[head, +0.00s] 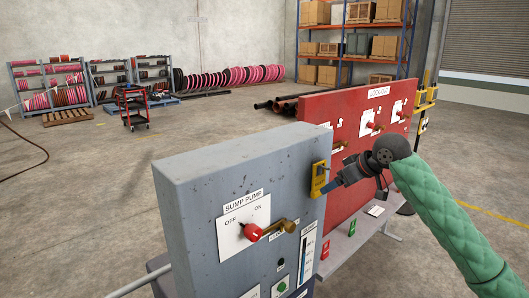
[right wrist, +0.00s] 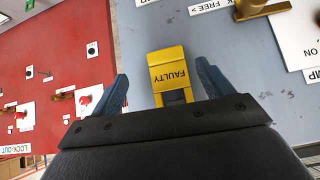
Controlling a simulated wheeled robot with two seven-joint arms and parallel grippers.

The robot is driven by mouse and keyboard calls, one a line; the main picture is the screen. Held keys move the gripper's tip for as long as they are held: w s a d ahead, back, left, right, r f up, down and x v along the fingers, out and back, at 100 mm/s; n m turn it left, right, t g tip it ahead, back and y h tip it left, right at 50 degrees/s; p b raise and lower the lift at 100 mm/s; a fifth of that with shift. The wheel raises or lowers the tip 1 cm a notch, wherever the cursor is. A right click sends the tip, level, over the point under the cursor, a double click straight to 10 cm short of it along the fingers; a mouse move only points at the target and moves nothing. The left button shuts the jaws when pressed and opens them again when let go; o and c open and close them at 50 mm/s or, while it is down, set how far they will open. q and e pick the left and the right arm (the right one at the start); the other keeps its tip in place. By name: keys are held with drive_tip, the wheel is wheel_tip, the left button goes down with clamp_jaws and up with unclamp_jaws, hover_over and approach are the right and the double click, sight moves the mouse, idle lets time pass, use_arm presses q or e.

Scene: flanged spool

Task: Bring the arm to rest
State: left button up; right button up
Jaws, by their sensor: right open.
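My right arm (head: 440,215), in a green quilted sleeve, reaches in from the right in the head view. Its gripper (head: 335,186) is at the right edge of the grey sump pump box (head: 185,205), close to a yellow item (head: 318,180) on the box. In the right wrist view the yellow item (right wrist: 168,68) reads "FAULTY" and lies between the spread blue fingers of the gripper (right wrist: 165,85). A gap shows on each side, so the fingers are apart from it. My left gripper is not in view.
The grey box carries a red-tipped OFF/ON handle (head: 252,232) and a brass piece (head: 287,226). A red lock-out board (head: 352,130) stands just behind, with a grey shelf (head: 345,243) at its foot. Open concrete floor (head: 110,180) lies to the left.

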drive_tip(key=w+f+m+b, duration=0.1)
drive_tip(key=w+f+m, duration=0.15)
drive_tip(key=f, duration=1.25)
drive_tip(key=s+f+m+g+h+b, duration=0.15)
drive_tip(key=s+f, duration=0.25)
drive_tip(key=f, duration=1.7)
drive_tip(key=s+f+m+h+b, duration=0.1)
drive_tip(key=s+f+b, duration=0.2)
drive_tip(key=f, duration=1.8)
drive_tip(key=s+a+f+g+h+b, duration=0.1)
drive_tip(key=s+a+f, duration=0.1)
drive_tip(key=s+f, duration=1.4)
drive_tip(key=s+a+f+g+h+b, duration=0.1)
drive_tip(key=s+a+f+g+b, duration=0.15)
drive_tip(key=s+f, duration=1.4)
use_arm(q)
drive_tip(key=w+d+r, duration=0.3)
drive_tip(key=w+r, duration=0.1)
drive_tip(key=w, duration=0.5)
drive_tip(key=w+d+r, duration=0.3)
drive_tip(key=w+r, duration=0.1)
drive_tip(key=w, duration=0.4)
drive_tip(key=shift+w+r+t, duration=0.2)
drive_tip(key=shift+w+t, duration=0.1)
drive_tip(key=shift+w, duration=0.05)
use_arm(e)
drive_tip(key=s+a+f, duration=0.2)
drive_tip(key=s+f, duration=0.8)
drive_tip(key=s, duration=0.3)
drive_tip(key=shift+a, duration=0.25)
